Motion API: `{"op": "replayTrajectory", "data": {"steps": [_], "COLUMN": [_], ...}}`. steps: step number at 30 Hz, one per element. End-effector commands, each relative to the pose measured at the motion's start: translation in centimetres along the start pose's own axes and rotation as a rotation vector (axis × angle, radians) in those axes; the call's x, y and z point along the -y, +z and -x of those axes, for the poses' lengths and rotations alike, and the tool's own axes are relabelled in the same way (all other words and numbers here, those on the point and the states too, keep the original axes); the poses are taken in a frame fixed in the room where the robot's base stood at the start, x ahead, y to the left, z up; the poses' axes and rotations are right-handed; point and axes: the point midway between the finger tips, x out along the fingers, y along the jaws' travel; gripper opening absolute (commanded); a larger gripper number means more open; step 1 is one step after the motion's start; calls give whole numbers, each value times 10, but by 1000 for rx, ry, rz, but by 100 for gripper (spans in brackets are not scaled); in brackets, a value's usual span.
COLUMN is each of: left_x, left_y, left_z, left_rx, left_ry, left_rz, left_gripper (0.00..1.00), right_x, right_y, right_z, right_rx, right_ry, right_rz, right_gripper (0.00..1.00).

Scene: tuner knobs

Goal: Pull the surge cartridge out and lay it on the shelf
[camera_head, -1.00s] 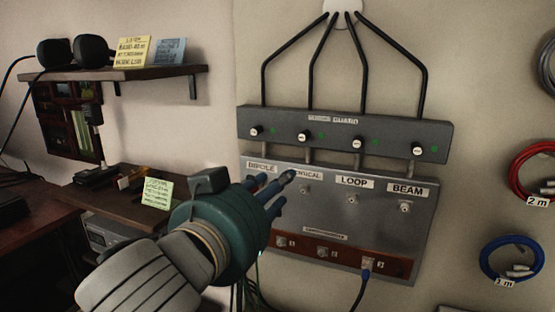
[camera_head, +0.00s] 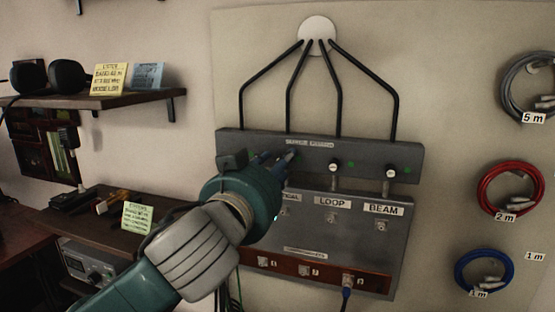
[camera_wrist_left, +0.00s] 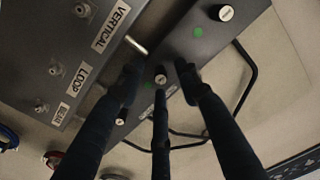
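The grey surge guard box (camera_head: 400,160) is on the wall panel. White-capped cartridges stick out of it; two show in the head view, one near the middle (camera_head: 334,167) and one at right (camera_head: 390,173). My left gripper (camera_head: 284,157) is in front of the box's left half and hides what is behind it there. In the left wrist view its three fingers (camera_wrist_left: 159,76) are spread around one white-capped cartridge (camera_wrist_left: 160,79), apparently without closing on it. The upper wooden shelf (camera_head: 140,98) is at left. My right gripper is not in view.
The upper shelf holds dark round objects (camera_head: 30,76) and notes (camera_head: 108,79); its right end looks bare. Below the box is a panel with labelled jacks (camera_head: 333,202) and a plugged blue cable (camera_head: 347,283). Cable coils (camera_head: 512,190) hang at right.

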Motion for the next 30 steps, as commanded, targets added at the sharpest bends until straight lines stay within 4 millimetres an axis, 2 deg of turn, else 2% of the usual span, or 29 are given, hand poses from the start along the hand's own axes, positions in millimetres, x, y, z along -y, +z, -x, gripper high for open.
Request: {"op": "replayTrajectory", "data": {"steps": [11, 16, 17, 30], "left_x": [0, 0, 0, -1], "left_y": [0, 0, 0, 1], "left_z": [-6, -6, -6, -3], "left_rx": [-1, -1, -1, 2], "left_ry": [0, 0, 0, 1], "left_rz": [-1, 0, 0, -1], "left_gripper": [35, 3, 0, 0], "right_x": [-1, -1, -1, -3], "right_y": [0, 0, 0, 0], "right_z": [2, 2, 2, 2], "right_rx": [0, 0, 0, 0], "right_ry": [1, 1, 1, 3], "right_rz": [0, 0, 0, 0], "right_gripper": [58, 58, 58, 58]}}
